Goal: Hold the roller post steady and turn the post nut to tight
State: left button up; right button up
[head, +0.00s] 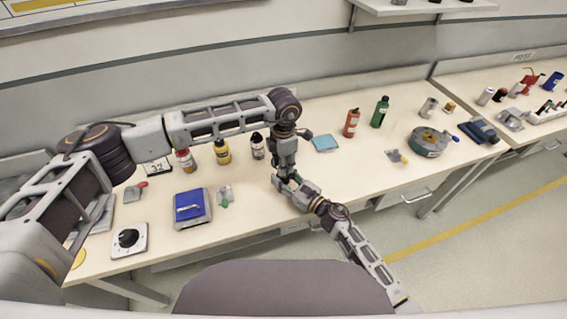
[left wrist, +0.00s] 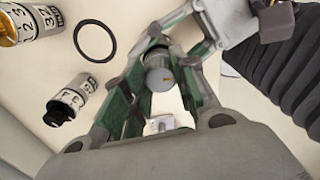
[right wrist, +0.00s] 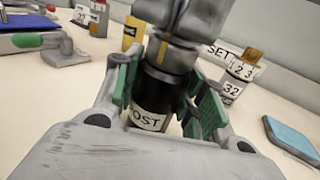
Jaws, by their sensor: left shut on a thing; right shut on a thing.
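The roller post (right wrist: 151,112), a dark upright cylinder with a partly covered label reading "OST", stands between the fingers of my right gripper (right wrist: 165,88) in the right wrist view. My right gripper is shut on it from the side. The post nut (right wrist: 170,52), grey with a yellowish mark, sits on top of the post. In the left wrist view the round grey nut (left wrist: 159,76) lies between the fingers of my left gripper (left wrist: 163,62), which is shut on it from above. In the head view the two grippers meet and hide post and nut.
A blue-topped device (head: 191,207) and a dial box (head: 128,240) are at left. A black ring (left wrist: 94,41) lies on the bench.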

pick_arm(q)
jog(key=o, duration=1.1)
jog(key=shift+c, duration=0.2)
jog(key=shift+r, duration=0.1)
notch_tip(320, 180, up, 12)
pick_arm(e)
jog(key=o, duration=1.3)
jog(key=shift+c, duration=0.2)
jog(key=shift+d, duration=0.1)
